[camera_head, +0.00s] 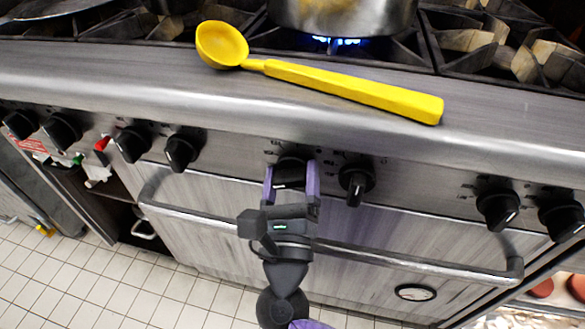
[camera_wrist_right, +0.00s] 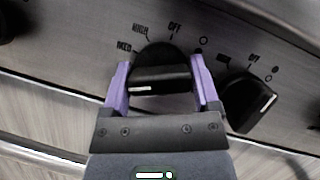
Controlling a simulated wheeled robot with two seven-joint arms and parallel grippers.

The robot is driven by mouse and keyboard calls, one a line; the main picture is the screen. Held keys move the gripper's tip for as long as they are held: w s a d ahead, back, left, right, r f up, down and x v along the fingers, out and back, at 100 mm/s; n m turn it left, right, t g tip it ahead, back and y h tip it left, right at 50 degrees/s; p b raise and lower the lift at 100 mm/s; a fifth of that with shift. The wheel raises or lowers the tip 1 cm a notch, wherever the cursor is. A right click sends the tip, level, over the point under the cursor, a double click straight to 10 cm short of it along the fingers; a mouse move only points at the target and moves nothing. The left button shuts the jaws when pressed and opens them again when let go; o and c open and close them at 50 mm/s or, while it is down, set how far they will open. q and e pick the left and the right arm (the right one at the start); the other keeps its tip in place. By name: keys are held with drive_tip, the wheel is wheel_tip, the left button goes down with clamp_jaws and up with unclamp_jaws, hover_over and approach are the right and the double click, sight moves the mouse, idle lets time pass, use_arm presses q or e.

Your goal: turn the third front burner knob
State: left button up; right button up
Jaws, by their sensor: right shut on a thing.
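A row of black knobs runs along the steel front of the stove. My right gripper (camera_head: 290,172) is at one near the middle, a black knob (camera_wrist_right: 160,62), with a purple finger on each side; it is shut on this knob. In the right wrist view the knob's grip bar lies about level between the fingers, with its white mark toward the left. Printed labels MED, HIGH and OFF show around it. In the head view the fingers and gripper body partly cover the knob. My left gripper is not in view.
A neighbouring knob (camera_head: 357,180) is close on the right, and another knob (camera_head: 182,150) is farther left. A yellow ladle (camera_head: 350,88) lies on the steel ledge above. A blue flame (camera_head: 338,42) burns under a pot (camera_head: 345,14). An oven door handle (camera_head: 400,262) runs below the knobs.

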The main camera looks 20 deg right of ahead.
idle(0.5)
drive_tip(key=o, duration=1.1)
drive_tip(key=p+v, duration=0.1)
drive_tip(key=v, duration=0.9)
